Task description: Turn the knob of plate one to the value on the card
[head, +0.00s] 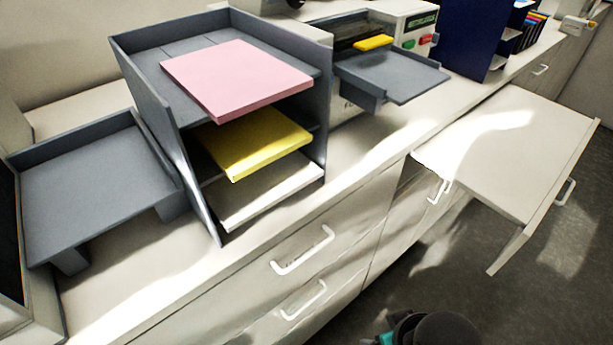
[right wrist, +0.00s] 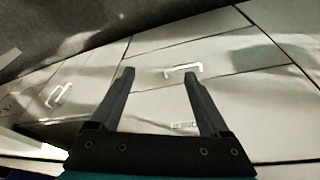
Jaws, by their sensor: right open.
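I cannot make out a plate with a knob or a value card in either view. My right gripper (right wrist: 160,78) shows in the right wrist view with its two dark fingers apart and nothing between them. Beyond it are white drawer fronts with a white handle (right wrist: 183,71). A dark rounded part of my own body with a teal patch shows at the bottom of the head view. My left gripper is not in view.
A grey shelf unit (head: 150,95) holds pink (head: 238,78), yellow (head: 255,140) and white stacks. A grey tray (head: 95,185) stands left of it, and a machine with red and green buttons (head: 415,40) behind.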

